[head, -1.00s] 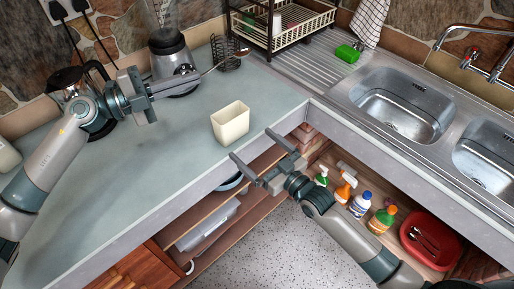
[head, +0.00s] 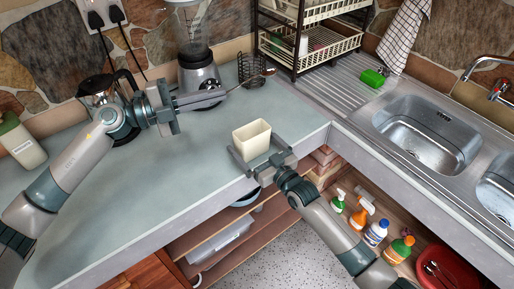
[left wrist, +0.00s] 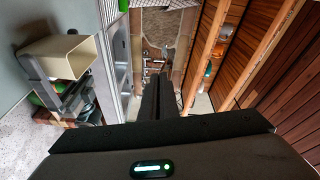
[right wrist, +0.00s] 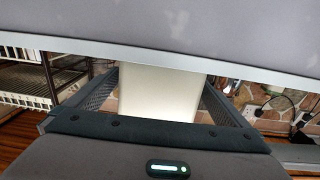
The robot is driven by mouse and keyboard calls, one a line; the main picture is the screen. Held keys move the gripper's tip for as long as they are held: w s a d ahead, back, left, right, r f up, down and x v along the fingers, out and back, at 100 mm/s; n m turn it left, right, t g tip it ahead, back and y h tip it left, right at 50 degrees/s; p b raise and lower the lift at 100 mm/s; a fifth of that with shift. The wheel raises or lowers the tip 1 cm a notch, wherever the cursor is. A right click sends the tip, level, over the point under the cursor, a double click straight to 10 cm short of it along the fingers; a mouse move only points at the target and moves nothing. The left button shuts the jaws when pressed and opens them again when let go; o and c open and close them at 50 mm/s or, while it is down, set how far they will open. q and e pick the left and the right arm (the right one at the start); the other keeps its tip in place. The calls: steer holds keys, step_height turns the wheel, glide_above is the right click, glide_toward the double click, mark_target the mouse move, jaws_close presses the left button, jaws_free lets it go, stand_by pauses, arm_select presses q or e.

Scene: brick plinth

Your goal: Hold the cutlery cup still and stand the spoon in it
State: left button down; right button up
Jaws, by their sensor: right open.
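The cream cutlery cup (head: 251,141) stands upright on the grey counter near its front edge. My right gripper (head: 258,154) is open, with one finger on each side of the cup; the right wrist view also shows the cup (right wrist: 160,95) between the spread fingers. I cannot tell if they touch it. My left gripper (head: 212,98) is above the counter, left of and behind the cup, its fingers closed on the handle of the spoon (head: 248,80). The spoon points right and slightly up, its bowl end free. In the left wrist view the fingers (left wrist: 160,95) hide the spoon.
A blender (head: 198,72) and a dark wire holder (head: 251,68) stand behind the spoon. A dish rack (head: 325,45) and a sink (head: 425,130) are to the right. Open shelves with bottles lie below the counter edge. The counter left of the cup is clear.

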steer(key=c, duration=1)
arm_select(q)
step_height(320, 180, down, 13)
stand_by(1.6)
steer(key=c, duration=2)
jaws_free()
steer(key=shift+a, duration=0.1)
steer(key=v, duration=1.2)
steer(key=shift+o, duration=0.3)
